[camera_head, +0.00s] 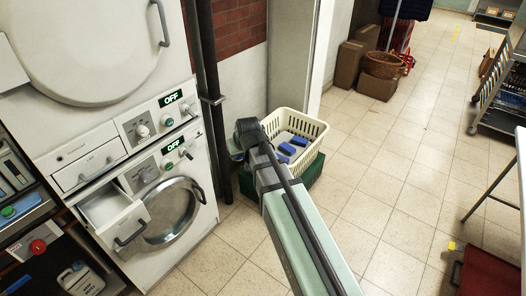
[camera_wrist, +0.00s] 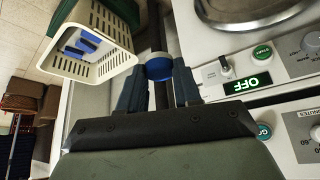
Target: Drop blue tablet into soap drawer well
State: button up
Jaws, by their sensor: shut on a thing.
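My gripper (camera_wrist: 158,82) is shut on a blue tablet (camera_wrist: 158,72), round with a pale upper face, held between its two dark fingertips in the wrist view. In the head view my gripper (camera_head: 240,148) is in front of the basket's left side and the dark pipe; its fingertips and the held tablet are not clear there. The soap drawer (camera_head: 122,222) of the lower washing machine is pulled open at the lower left, well apart from my gripper. Its white inside partly shows, but separate wells are hard to make out. The drawer is not seen in the wrist view.
A cream basket (camera_head: 312,126) with several blue tablets (camera_head: 288,149) stands on a green crate (camera_head: 308,176). The washer's round door (camera_head: 172,212) is beside the drawer. A dark vertical pipe (camera_head: 209,95) stands between machines and basket.

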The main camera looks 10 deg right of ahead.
jog(key=s+a+r+n+g+y, duration=0.15)
jog(key=s+a, duration=0.35)
jog(key=a, duration=0.9)
jog(key=s+a+r+n+y, duration=0.1)
jog(key=s+a+r+n, duration=0.3)
jog(key=a, duration=1)
jog(key=s+a+n+g+y, duration=0.15)
jog(key=s+a, duration=0.35)
jog(key=a, duration=0.9)
notch_tip(320, 180, down, 6)
jog(key=shift+s+n+t+h, duration=0.2)
jog(key=shift+n+t+h, duration=0.1)
jog(key=shift+h, duration=0.1)
jog(key=shift+a, duration=0.1)
jog(key=o, duration=1.1)
jog(key=shift+r, duration=0.1)
jog(key=v, duration=1.3)
jog(key=shift+r, duration=0.3)
